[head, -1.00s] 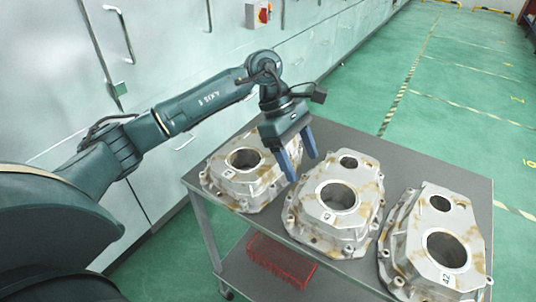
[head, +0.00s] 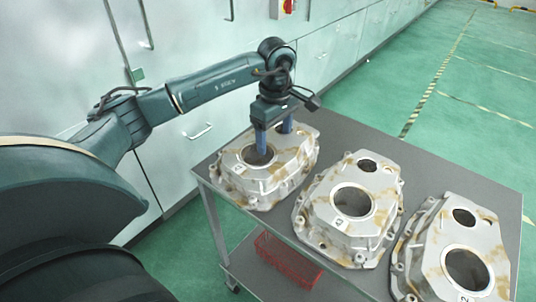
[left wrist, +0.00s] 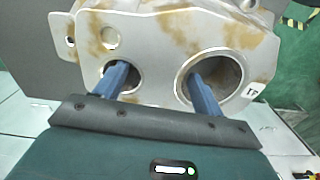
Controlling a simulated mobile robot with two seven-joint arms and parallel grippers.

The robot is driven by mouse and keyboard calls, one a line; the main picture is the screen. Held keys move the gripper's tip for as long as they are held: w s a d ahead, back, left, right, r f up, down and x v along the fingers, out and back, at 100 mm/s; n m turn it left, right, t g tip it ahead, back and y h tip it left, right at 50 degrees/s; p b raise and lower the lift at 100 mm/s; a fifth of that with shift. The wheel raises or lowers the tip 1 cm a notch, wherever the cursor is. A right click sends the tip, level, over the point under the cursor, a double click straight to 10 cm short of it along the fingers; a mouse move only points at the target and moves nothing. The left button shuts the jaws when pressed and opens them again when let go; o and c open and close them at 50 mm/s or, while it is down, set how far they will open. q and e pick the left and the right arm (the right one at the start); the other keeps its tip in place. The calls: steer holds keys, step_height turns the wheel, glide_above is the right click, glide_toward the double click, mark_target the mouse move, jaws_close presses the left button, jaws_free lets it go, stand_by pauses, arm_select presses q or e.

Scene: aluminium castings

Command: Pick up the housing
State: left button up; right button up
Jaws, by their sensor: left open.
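Three cast aluminium housings with brown stains stand in a row on a grey cart top (head: 345,132). My left gripper (head: 274,142) is open over the left housing (head: 238,182), pointing down. In the left wrist view the open gripper (left wrist: 160,88) has one finger at the large round bore and the other at the smaller hole of this housing (left wrist: 150,60). The fingertips are hidden inside the openings, and I cannot tell how deep they reach. The middle housing (head: 322,192) and the right housing (head: 432,255) stand apart from the gripper. My right gripper is not in view.
A red wire basket (head: 288,262) lies on the cart's lower shelf. Pale cabinets (head: 220,60) with handles line the wall behind my left arm. Open green floor (head: 460,110) with striped lines lies beyond the cart.

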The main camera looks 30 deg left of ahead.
mark_target(275, 139)
arm_select(q)
step_height(275, 139, down, 4)
steer(key=shift+s+f, duration=0.1)
steer(key=shift+f, duration=0.1)
steer(key=shift+c, duration=0.2)
jaws_close()
stand_by(0.6)
steer(key=shift+r, duration=0.15)
